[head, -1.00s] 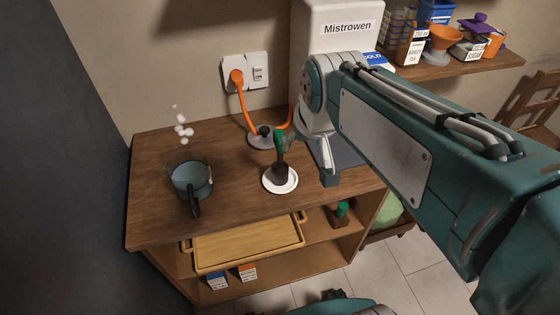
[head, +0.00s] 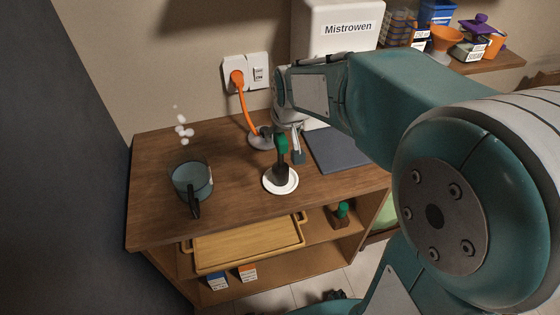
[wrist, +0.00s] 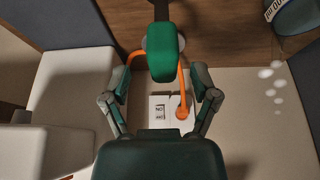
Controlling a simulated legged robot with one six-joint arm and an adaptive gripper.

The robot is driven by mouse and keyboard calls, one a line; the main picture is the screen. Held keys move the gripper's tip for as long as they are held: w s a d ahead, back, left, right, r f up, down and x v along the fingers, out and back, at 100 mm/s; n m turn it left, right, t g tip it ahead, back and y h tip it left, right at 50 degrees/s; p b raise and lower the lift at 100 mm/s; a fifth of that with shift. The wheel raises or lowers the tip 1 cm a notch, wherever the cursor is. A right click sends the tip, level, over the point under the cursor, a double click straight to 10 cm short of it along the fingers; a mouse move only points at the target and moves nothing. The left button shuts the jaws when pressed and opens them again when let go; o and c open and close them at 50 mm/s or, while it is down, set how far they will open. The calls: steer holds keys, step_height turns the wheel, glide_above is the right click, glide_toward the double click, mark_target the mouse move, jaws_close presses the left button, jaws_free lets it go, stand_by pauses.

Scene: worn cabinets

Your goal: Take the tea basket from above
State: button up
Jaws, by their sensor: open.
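The tea basket (head: 281,174) is dark with an upright green handle (head: 281,144). It stands on a white saucer (head: 270,186) on the wooden counter. My gripper (head: 297,156) is just behind and to the right of the handle in the head view, with part of it hidden. In the wrist view, my gripper (wrist: 160,80) is open, with one finger on each side. The green handle (wrist: 164,57) shows between the fingers, with visible gaps on both sides. I cannot tell how far away it is in depth.
A glass pot (head: 191,180) with a dark handle stands left on the counter (head: 235,212). An orange plug and cord (head: 238,78) run from the wall socket to a round base (head: 262,141). The white Mistrowen appliance (head: 335,14) is behind. A dark mat (head: 338,150) lies at right.

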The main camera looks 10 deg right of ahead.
mark_target(281, 160)
steer(key=x, duration=0.3)
steer(key=shift+a+f, duration=0.15)
steer(key=shift+f, duration=0.25)
jaws_close()
steer(key=shift+r, duration=0.15)
